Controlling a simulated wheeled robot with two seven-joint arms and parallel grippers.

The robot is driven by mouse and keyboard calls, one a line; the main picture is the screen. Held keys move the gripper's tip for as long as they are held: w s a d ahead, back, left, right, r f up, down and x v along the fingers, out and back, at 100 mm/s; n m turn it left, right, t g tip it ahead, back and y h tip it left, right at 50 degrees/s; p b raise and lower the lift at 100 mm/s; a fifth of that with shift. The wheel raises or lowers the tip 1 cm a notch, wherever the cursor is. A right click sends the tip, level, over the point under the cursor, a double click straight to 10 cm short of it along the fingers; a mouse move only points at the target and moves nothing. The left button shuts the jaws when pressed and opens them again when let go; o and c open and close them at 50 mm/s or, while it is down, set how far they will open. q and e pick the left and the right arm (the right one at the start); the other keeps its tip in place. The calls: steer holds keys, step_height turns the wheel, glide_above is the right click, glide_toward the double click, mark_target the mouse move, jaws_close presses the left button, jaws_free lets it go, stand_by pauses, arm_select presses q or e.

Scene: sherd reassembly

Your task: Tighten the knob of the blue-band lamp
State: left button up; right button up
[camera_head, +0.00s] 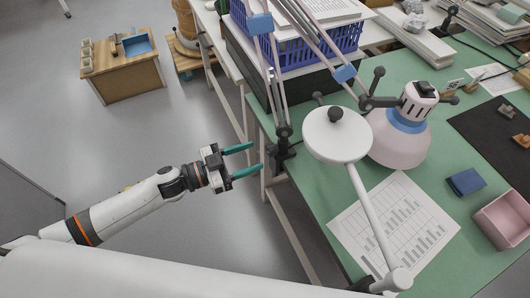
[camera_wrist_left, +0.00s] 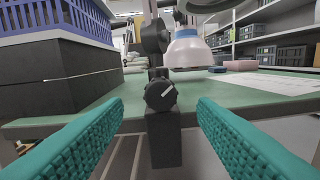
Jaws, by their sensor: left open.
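The blue-band lamp (camera_head: 397,130) has a pale shade with a blue band, and blue clips on its arm. Its shade also shows in the left wrist view (camera_wrist_left: 188,50). Its arm rises from a black clamp (camera_head: 282,150) at the green table's left edge. In the left wrist view a round black knob (camera_wrist_left: 160,95) with a pale pointer line, tilted up to the right, sits on the clamp's front. My left gripper (camera_head: 252,159) is open and empty, teal fingers towards the clamp. The knob lies ahead between its fingers (camera_wrist_left: 160,125), apart from them. My right gripper is out of view.
A second white lamp (camera_head: 337,140) with a round head stands over the green table (camera_head: 310,190). A printed sheet (camera_head: 395,220), blue box (camera_head: 466,182) and pink tray (camera_head: 503,218) lie there. A blue crate (camera_head: 345,42) stands behind the clamp.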

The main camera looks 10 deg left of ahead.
mark_target(267, 151)
arm_select(q)
steer(key=shift+b+x, duration=0.35)
steer(key=shift+x, duration=2.05)
steer(key=c, duration=1)
steer(key=shift+o, duration=0.2)
steer(key=shift+m+p, duration=0.45)
steer(key=shift+m, duration=0.95)
steer(key=o, duration=1)
steer(key=shift+c, duration=0.2)
steer(key=v, duration=1.2)
steer(key=shift+b, duration=0.45)
